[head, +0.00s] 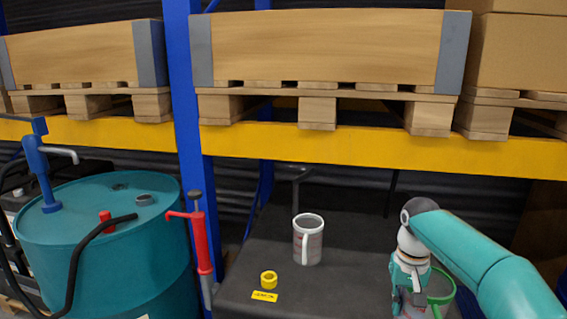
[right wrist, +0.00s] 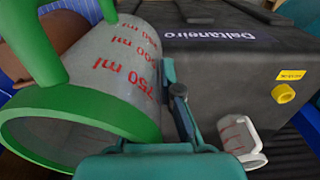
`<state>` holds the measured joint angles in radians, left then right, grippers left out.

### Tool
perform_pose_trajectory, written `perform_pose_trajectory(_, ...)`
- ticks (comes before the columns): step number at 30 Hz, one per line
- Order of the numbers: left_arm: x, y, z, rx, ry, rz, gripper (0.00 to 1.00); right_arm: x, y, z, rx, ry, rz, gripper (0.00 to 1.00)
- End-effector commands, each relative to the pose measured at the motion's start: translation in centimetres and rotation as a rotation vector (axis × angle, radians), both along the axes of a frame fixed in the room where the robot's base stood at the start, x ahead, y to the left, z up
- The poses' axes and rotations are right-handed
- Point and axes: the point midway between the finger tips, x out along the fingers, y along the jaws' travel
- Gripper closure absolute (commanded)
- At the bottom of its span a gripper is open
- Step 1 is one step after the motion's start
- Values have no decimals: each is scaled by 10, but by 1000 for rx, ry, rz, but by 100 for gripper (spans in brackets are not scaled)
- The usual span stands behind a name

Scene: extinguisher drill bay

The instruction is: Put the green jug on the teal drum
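The green jug (head: 441,288) has a green rim and handle and a clear body with red volume marks. It is at the lower right of the head view, partly hidden by my right gripper. My right gripper (head: 408,290) is right at the jug, pointing down. In the right wrist view the jug (right wrist: 125,70) fills the left, beside a gripper finger; I cannot tell whether the fingers grip its wall. The teal drum (head: 120,270) stands at the left of the head view, with a pump and hose on its top. My left gripper is not in view.
A white mug-like jug (head: 308,240) stands on the dark case (head: 350,285), near a yellow ring (head: 268,280) and a yellow label (head: 264,296). A red-handled pump (head: 203,240) stands beside the drum. A yellow rack beam (head: 330,146) and blue post (head: 186,100) lie behind.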

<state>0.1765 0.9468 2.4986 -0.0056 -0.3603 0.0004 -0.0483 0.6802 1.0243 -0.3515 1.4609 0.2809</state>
Motion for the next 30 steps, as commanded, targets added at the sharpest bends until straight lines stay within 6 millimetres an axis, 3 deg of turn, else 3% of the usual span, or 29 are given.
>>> perform_pose_trajectory(5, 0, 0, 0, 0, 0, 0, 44, -16, 2, -25, 0, 6, 30, 100)
perform_pose_trajectory(15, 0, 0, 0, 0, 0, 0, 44, -74, 24, -126, 0, 8, 154, 100)
perform_pose_trajectory(21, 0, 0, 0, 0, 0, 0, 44, -99, 44, -167, 1, 5, 207, 100)
perform_pose_trajectory(23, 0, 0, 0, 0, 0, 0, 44, -98, 50, -175, 0, 2, 211, 100)
perform_pose_trajectory(30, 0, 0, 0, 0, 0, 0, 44, -85, 55, -174, -1, -1, 192, 100)
